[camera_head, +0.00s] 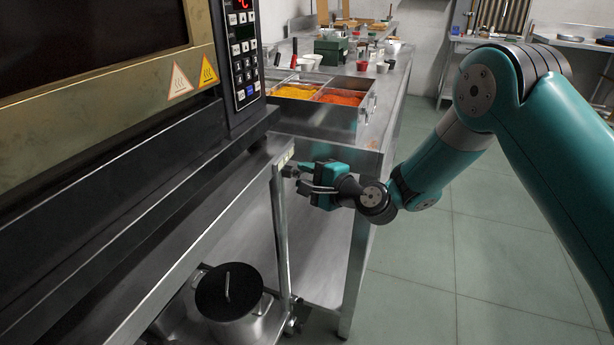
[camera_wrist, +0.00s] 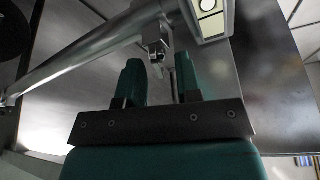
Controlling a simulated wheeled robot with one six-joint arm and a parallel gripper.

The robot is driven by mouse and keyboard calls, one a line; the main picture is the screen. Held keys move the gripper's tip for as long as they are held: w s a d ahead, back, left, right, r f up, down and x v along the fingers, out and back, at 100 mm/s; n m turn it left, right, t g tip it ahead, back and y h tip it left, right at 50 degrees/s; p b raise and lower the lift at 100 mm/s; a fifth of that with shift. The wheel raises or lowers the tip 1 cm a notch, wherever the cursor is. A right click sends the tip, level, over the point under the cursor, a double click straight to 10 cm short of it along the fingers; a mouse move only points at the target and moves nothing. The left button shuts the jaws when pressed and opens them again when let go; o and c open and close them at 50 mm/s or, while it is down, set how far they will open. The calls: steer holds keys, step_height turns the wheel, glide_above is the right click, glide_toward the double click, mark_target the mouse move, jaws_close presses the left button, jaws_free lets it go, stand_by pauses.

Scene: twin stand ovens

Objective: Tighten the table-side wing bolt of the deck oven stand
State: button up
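The deck oven stand (camera_head: 281,225) is a steel frame under the oven on the left of the head view. Its leg (camera_wrist: 85,58) runs diagonally across the wrist view. A small metal wing bolt (camera_wrist: 157,52) sticks out near the leg's top, on the side facing the table; in the head view it is a tiny shape largely lost beside my fingers. My gripper (camera_head: 304,172) is at that corner. In the wrist view my gripper (camera_wrist: 158,70) is open, one green finger on each side of the bolt's end, with gaps visible. I cannot tell whether either finger touches it.
The deck oven (camera_head: 110,100) stands on top. A lidded pot (camera_head: 232,305) sits on the stand's lower shelf. A steel table (camera_head: 385,125) with trays of yellow and red spice (camera_head: 340,97) is close behind my gripper. A pale label (camera_wrist: 212,18) is beside the bolt. The floor at right is clear.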

steer(key=b+v, duration=0.7)
steer(key=v, duration=1)
steer(key=shift+d, duration=0.25)
